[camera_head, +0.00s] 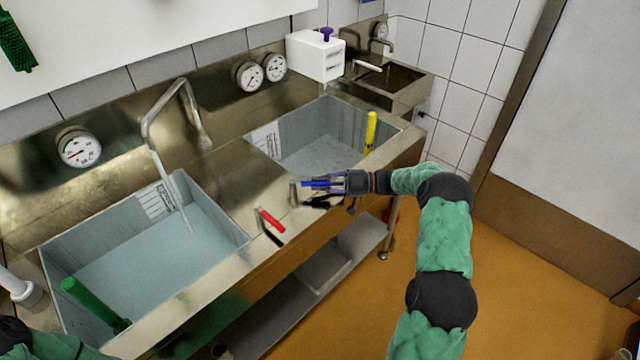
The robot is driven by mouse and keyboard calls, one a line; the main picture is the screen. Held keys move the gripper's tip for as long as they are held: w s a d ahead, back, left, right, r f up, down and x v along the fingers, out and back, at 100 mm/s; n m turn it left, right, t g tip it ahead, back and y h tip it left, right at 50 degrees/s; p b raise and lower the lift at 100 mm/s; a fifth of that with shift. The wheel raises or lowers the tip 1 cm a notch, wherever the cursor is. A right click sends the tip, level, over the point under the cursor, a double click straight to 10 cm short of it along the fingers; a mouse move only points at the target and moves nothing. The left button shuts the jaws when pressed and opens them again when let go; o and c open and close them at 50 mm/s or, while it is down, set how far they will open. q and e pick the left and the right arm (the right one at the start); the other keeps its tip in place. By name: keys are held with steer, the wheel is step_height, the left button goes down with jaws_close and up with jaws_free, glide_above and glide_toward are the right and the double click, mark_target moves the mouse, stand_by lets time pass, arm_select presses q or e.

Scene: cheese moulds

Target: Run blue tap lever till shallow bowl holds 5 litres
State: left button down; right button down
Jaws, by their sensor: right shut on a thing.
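My right gripper (325,184) reaches in from the right and is shut on the blue tap lever (308,184) at the counter's front edge. Its fingers partly hide the lever. A left basin (232,222) holds pale blue water, and a thin stream falls into it from the bent metal spout (150,125). A right basin (392,122) lies behind my right gripper; its bottom looks pale, and I cannot tell how much water it holds. I cannot tell which basin is the shallow bowl. My left gripper is out of view; only part of my left arm shows at bottom left.
A red lever (271,221) stands on the front edge between the basins. A green handle (90,300) leans in the left basin, a yellow one (371,130) in the right. Round dials (78,147) line the back wall. A white box (316,56) stands behind. The orange floor (520,280) is clear.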

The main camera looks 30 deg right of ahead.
steer(key=c, duration=1.2)
jaws_free()
steer(key=shift+r, duration=0.1)
steer(key=shift+d, duration=0.1)
steer(key=v, duration=1.1)
steer(key=shift+s+d, duration=0.2)
steer(key=shift+d, duration=0.15)
